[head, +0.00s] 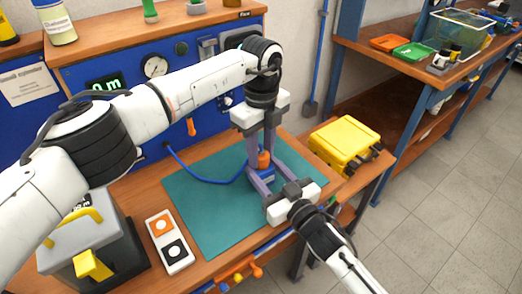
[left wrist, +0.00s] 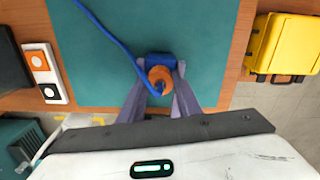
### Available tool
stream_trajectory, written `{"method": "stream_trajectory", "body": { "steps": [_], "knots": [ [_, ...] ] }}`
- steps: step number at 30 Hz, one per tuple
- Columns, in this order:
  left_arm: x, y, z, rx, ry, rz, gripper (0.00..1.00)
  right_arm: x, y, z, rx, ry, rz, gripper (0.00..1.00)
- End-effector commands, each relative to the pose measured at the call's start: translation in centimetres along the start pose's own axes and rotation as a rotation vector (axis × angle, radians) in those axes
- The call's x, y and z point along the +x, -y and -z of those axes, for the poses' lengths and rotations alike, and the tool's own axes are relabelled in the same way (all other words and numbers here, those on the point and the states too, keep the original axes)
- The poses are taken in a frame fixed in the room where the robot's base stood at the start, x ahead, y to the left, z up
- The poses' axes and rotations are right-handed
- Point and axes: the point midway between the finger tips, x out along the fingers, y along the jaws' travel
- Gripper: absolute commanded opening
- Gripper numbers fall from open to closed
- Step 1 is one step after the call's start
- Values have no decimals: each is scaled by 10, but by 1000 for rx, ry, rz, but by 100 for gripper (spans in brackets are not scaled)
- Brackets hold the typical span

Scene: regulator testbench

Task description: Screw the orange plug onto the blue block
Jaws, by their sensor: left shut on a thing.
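The orange plug (head: 263,160) is upright at the blue block (head: 266,175), over the teal mat. In the left wrist view the plug (left wrist: 159,77) shows as a ring from above, in front of the blue block (left wrist: 160,59). My left gripper (head: 261,152) points down and is shut on the plug. My right gripper (head: 263,172) reaches in from the lower right, with its purple fingers along both sides of the block, shut on it. The fingers partly hide the block. I cannot tell how far the plug's thread sits in the block.
A blue hose (head: 208,176) runs from the bench panel towards the block. A yellow case (head: 344,143) stands right of the teal mat (head: 205,205). A two-button box (head: 168,240) and a grey-and-yellow device (head: 90,245) stand left. Much of the mat's left side is clear.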

Motion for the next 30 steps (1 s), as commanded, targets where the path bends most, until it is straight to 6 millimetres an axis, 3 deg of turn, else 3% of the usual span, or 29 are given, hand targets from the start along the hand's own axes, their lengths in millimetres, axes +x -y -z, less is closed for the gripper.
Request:
{"method": "stream_trajectory", "body": {
  "steps": [24,30],
  "knots": [
    [1,0,1,1835,0,1,4,0,0,0,0,1,0,0],
    [2,0,1,2202,0,2,4,0,0,0,0,1,0,0]
  ]
}}
